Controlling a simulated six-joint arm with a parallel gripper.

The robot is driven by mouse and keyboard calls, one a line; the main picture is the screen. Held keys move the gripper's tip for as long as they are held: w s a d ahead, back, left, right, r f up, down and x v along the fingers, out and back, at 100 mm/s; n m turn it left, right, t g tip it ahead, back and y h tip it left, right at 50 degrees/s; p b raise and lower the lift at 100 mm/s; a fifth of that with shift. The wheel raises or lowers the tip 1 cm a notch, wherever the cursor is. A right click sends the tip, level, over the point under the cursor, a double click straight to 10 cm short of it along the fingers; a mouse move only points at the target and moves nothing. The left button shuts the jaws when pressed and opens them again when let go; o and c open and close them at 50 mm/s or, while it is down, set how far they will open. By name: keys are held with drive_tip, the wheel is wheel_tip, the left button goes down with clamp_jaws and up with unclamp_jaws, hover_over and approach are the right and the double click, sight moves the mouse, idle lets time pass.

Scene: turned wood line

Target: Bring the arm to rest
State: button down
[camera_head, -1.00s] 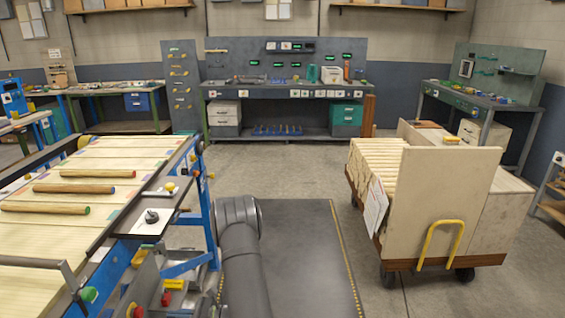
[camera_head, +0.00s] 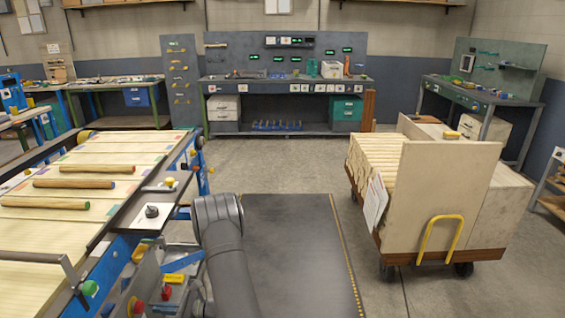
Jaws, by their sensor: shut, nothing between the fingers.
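My dark grey arm rises from the bottom edge, just left of the middle, and ends in view at a thick rounded joint. It stands between the slatted conveyor table (camera_head: 58,228) and the dark floor mat (camera_head: 290,262). The joint lies close to the table's blue frame on its right side, and I cannot tell the exact gap. My gripper is not in view, so its fingers cannot be seen.
Several turned wood rods (camera_head: 73,184) lie on the conveyor table. A wooden cart (camera_head: 440,205) with boards and a yellow handle (camera_head: 440,240) stands at the right. Workbenches (camera_head: 285,88) line the back.

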drive_tip(key=d, duration=1.2)
drive_tip(key=s+d+r+n+h, duration=0.4)
drive_tip(key=d+r, duration=0.4)
drive_tip(key=s+d+r+n+g+h, duration=0.1)
drive_tip(key=s+d+r+n+h, duration=0.2)
drive_tip(key=d+r, duration=0.5)
drive_tip(key=shift+s+d+r+n+g+h, duration=0.3)
drive_tip(key=shift+s+d+r+n+h, duration=0.1)
drive_tip(key=shift+r+n, duration=0.4)
